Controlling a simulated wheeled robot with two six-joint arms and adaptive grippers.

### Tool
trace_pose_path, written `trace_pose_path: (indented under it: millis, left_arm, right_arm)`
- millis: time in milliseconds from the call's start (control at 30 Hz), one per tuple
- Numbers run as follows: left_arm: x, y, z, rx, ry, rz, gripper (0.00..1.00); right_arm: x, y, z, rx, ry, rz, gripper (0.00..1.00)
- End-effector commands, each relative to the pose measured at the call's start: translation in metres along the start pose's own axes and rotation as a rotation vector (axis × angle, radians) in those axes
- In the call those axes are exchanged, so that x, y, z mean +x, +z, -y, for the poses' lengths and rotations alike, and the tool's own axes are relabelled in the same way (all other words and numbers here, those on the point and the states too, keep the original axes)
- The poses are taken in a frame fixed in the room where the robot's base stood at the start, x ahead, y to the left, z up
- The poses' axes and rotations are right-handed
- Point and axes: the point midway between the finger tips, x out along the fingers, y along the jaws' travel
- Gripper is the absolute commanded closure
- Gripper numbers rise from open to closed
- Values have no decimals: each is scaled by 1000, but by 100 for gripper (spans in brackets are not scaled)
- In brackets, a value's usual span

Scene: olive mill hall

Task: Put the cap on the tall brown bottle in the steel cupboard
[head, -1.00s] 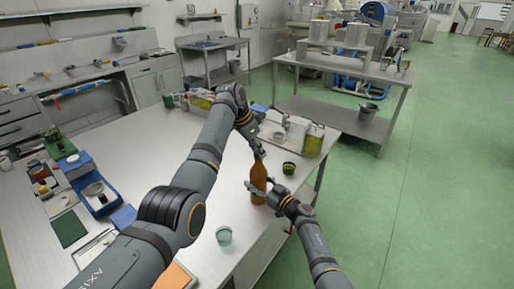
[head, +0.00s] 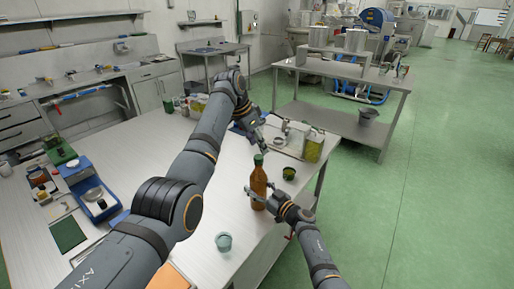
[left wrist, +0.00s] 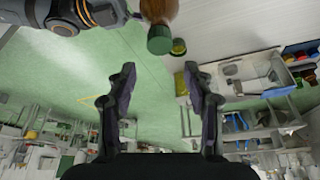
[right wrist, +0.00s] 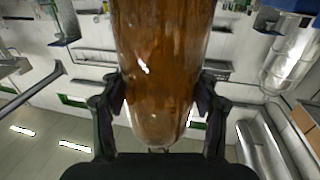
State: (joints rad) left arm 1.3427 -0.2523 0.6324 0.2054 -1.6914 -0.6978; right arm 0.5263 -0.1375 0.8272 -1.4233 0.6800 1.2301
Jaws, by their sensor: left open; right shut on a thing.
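The tall brown bottle (head: 258,190) stands upright near the table's right edge, not in a cupboard. I cannot tell whether its base touches the table. A green cap (head: 258,160) sits on its neck; the cap also shows in the left wrist view (left wrist: 160,40), in front of the bottle (left wrist: 158,9). My right gripper (head: 259,197) is shut on the bottle's body; its fingers flank the amber glass (right wrist: 157,70) in the right wrist view. My left gripper (head: 264,150) is open and empty, just above and apart from the cap; its spread fingers show in the left wrist view (left wrist: 160,78).
A small dark green cup (head: 289,173) stands right of the bottle, a pale green cup (head: 223,242) nearer. A tray (head: 283,143) with containers and a yellow-green oil bottle (head: 314,147) lies behind. A blue scale (head: 92,192) is at left. A grey cupboard (head: 157,88) stands by the wall.

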Motion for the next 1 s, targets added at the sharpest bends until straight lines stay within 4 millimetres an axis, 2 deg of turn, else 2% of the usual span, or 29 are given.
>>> trace_pose_path:
  millis: [133, 300, 333, 667, 767, 1000]
  left_arm:
    - [0, 0, 0, 0, 0, 0, 47]
    - [0, 0, 0, 0, -1, 0, 24]
    - [0, 0, 0, 0, -1, 0, 22]
    - [-2, 0, 0, 0, -1, -1, 22]
    - [-12, -1, 1, 0, -4, -3, 22]
    - [-64, 0, 1, 0, -4, -3, 22]
  right_arm:
    - [0, 0, 0, 0, 0, 0, 100]
    - [0, 0, 0, 0, 0, 0, 100]
    - [0, 0, 0, 0, 0, 0, 100]
    - [0, 0, 0, 0, 0, 0, 100]
    - [0, 0, 0, 0, 1, 0, 100]
    - [0, 0, 0, 0, 1, 0, 100]
